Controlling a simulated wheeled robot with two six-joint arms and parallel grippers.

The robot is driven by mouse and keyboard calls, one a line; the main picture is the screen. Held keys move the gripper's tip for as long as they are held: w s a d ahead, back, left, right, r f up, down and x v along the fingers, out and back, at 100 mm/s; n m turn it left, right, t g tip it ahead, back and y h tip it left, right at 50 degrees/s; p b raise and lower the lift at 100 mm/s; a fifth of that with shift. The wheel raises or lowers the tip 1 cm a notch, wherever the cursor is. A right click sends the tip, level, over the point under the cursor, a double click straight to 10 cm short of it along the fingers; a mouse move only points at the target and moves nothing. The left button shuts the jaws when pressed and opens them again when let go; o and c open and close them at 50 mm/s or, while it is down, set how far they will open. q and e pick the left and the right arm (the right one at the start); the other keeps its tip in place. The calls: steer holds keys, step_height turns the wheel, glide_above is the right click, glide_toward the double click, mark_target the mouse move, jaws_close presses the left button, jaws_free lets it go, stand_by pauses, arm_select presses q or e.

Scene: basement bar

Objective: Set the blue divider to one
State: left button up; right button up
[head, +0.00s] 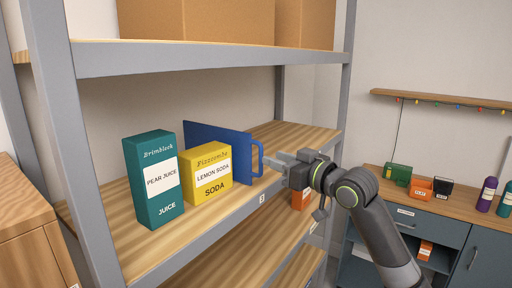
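The blue divider (222,137) stands upright on the middle shelf, behind the juice and soda boxes. Its loop handle (260,159) sticks out at its right end, near the shelf's front. My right gripper (272,162) is at the handle, its fingertips pointing left at it. I cannot tell whether the fingers touch or hold the handle. A small tag (262,198) with a number too small to read surely is on the shelf's front edge below the handle. My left gripper is not in view.
A teal pear juice carton (157,180) and a yellow lemon soda box (207,174) stand left of and before the divider. The shelf board (290,138) is bare to the right. A grey upright (342,90) bounds it. A counter (440,205) stands at right.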

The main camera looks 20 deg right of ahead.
steer(key=p+x, duration=0.2)
steer(key=x, duration=0.6)
jaws_close()
